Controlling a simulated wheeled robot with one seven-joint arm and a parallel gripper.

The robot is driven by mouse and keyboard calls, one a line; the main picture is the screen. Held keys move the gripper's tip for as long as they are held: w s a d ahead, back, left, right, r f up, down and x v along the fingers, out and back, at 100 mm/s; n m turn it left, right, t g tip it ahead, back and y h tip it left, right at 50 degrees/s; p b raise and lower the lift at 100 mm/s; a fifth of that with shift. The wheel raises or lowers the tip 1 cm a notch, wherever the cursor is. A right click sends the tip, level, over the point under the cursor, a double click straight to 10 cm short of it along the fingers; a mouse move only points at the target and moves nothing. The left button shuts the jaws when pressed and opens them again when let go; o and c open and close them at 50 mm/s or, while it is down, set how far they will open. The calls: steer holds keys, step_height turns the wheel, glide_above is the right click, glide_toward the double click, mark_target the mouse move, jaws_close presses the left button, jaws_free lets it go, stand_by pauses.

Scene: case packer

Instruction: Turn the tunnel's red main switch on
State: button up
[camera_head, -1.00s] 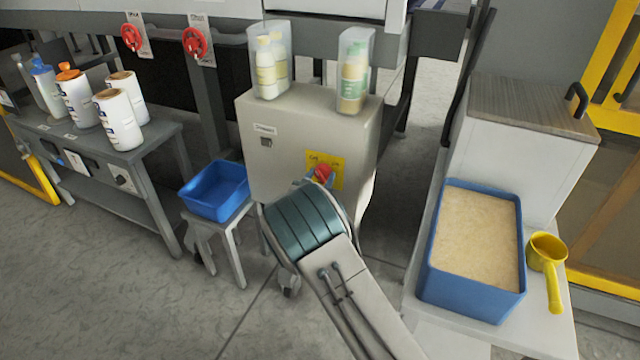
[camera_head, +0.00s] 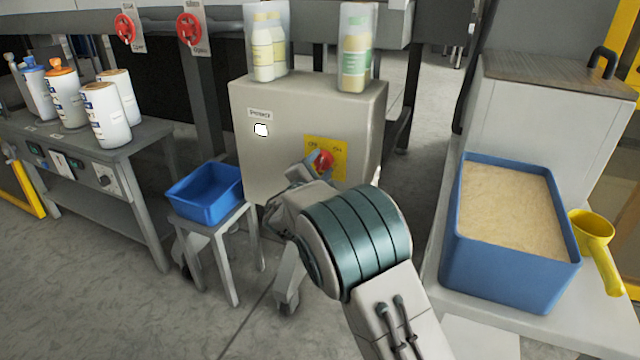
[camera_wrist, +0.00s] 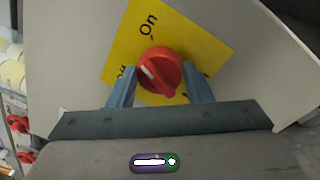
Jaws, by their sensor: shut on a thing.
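The red main switch (camera_head: 323,160) is a round red knob on a yellow plate (camera_head: 340,172) on the front of the beige cabinet (camera_head: 270,165). In the wrist view the knob (camera_wrist: 160,70) sits between the two blue-grey fingers of my gripper (camera_wrist: 160,88), which is shut on it. The plate reads "On" at the top; the other word is partly covered by a finger. A pale mark on the knob slants from upper left to lower right. My gripper (camera_head: 318,170) also shows in the head view, partly hidden by my wrist. A small window (camera_head: 261,130) on the cabinet shows bright white.
Clear bins with bottles (camera_head: 266,45) stand on the cabinet. A blue tray (camera_head: 206,195) on a stool is left of it. At right, a blue crate (camera_head: 470,245) of granules and a yellow scoop (camera_head: 592,235) rest on a table. Two red valves (camera_head: 189,29) are at upper left.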

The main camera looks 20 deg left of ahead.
steer(key=m+b, duration=0.2)
steer(key=b, duration=0.1)
steer(key=m+b, duration=0.1)
steer(key=b, duration=0.1)
steer(key=shift+f+m+b, duration=0.35)
steer(key=shift+m+b, duration=0.05)
steer(key=shift+r+m+b, duration=0.15)
steer(key=shift+m+b, duration=0.45)
steer(key=shift+b, duration=0.15)
steer(key=shift+r+h, duration=0.1)
steer(key=shift+h, duration=0.2)
steer(key=o, duration=1)
steer(key=s+p, duration=0.1)
steer(key=s, duration=0.3)
steer(key=s+p, duration=0.1)
steer(key=s, duration=0.4)
steer(key=s+a+f+p, duration=0.1)
steer(key=s, duration=0.3)
steer(key=shift+s+a, duration=0.1)
steer(key=shift+s, duration=0.3)
